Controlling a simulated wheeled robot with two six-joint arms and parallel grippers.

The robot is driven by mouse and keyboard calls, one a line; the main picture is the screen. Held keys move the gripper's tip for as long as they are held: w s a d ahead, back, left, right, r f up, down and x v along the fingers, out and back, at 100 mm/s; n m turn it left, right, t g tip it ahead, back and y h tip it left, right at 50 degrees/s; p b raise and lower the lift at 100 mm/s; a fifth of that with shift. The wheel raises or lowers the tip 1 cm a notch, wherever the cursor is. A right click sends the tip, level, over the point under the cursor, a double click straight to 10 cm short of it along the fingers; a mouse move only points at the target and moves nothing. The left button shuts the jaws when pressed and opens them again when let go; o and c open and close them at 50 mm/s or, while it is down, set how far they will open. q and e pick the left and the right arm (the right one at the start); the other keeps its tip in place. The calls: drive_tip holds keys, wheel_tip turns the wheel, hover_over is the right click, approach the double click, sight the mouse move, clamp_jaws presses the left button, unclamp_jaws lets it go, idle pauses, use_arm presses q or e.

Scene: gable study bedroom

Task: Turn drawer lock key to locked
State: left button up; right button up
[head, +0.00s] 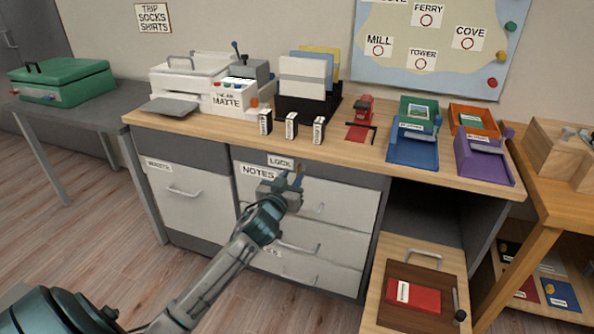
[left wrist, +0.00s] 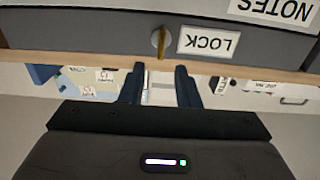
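The brass-coloured key (left wrist: 158,42) sits in a round grey lock in the dark strip under the desktop, beside the LOCK label (left wrist: 208,42). In the left wrist view, which is upside down, its bow stands roughly vertical. My left gripper (left wrist: 158,70) is open, with its two dark fingers apart to either side of the key's line. The fingertips are close to the key, but I cannot see contact. My right gripper is not in view.
The NOTES drawer (head: 325,198) and lower drawers have bar handles that stick out below the gripper. The wooden desktop (head: 220,134) overhangs the lock and carries a printer (head: 195,80), small labelled blocks and trays. At right a pull-out shelf (head: 392,268) sticks out.

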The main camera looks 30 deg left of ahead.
sight(300, 170)
use_arm(q)
drive_tip(key=x, duration=0.4)
drive_tip(key=shift+w, duration=0.35)
clamp_jaws()
